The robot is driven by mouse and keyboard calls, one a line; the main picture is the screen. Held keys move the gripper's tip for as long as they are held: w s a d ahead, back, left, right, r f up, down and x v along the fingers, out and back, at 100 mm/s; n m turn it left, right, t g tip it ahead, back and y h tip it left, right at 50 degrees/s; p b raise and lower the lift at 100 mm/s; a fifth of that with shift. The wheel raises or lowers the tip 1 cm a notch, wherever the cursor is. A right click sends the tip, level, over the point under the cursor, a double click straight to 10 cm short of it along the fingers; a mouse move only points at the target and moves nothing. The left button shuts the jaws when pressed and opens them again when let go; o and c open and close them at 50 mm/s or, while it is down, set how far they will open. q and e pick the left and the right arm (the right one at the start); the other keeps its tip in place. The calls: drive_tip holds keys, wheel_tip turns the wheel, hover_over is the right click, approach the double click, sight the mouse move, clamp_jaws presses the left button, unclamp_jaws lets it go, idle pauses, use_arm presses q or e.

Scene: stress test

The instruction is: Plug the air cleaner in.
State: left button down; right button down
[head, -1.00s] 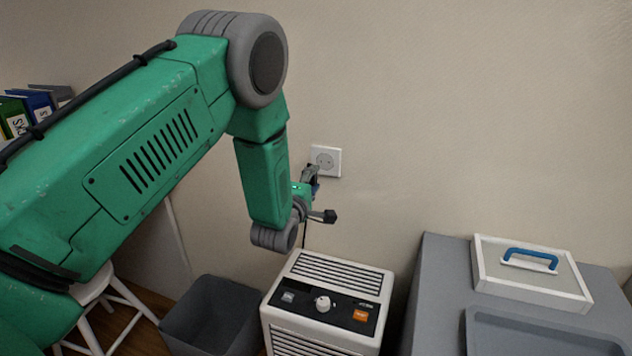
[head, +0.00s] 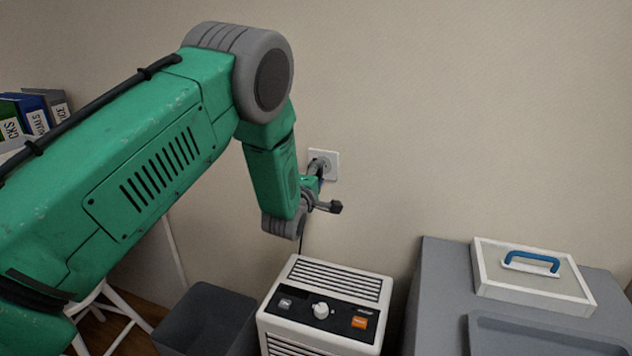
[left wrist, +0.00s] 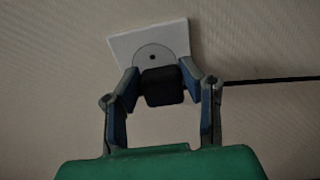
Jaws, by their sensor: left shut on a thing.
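The air cleaner (head: 326,306) is a white box with a top grille and a dark control panel, standing below the outlet. The white wall outlet (head: 331,161) also shows in the left wrist view (left wrist: 126,43), with a round face and one dark hole visible. My left gripper (left wrist: 161,84) is shut on the black plug (left wrist: 163,87), which covers the lower part of the outlet's face. In the head view the left gripper (head: 316,170) is at the outlet, overlapping its left part. I cannot tell whether the plug touches the outlet. My right gripper is not in view.
A dark cord (left wrist: 265,81) runs right from the plug. A grey bin (head: 206,318) stands left of the air cleaner. A grey cabinet (head: 425,300) at right carries a white case (head: 535,288) with a blue handle. A white stool (head: 100,318) and binders (head: 35,112) are at left.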

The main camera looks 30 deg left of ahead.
use_arm(q)
drive_tip(key=shift+w+d+r, duration=0.1)
drive_tip(key=shift+d+r, duration=0.15)
drive_tip(key=shift+d, duration=0.3)
drive_tip(key=shift+w+d+r, duration=0.1)
drive_tip(key=shift+d+r, duration=0.1)
drive_tip(key=shift+d, duration=0.3)
drive_tip(key=shift+a+f, duration=0.35)
drive_tip(key=shift+a, duration=0.55)
drive_tip(key=shift+w+d+r, duration=0.1)
drive_tip(key=shift+d+r, duration=0.15)
drive_tip(key=shift+d, duration=0.35)
drive_tip(key=shift+d+r, duration=0.25)
drive_tip(key=shift+d, duration=0.3)
drive_tip(key=shift+a, duration=0.2)
drive_tip(key=shift+a+f, duration=0.1)
drive_tip(key=shift+a+f, duration=0.2)
drive_tip(key=shift+a, duration=0.35)
drive_tip(key=shift+w+a+b, duration=0.1)
drive_tip(key=shift+w+b, duration=0.25)
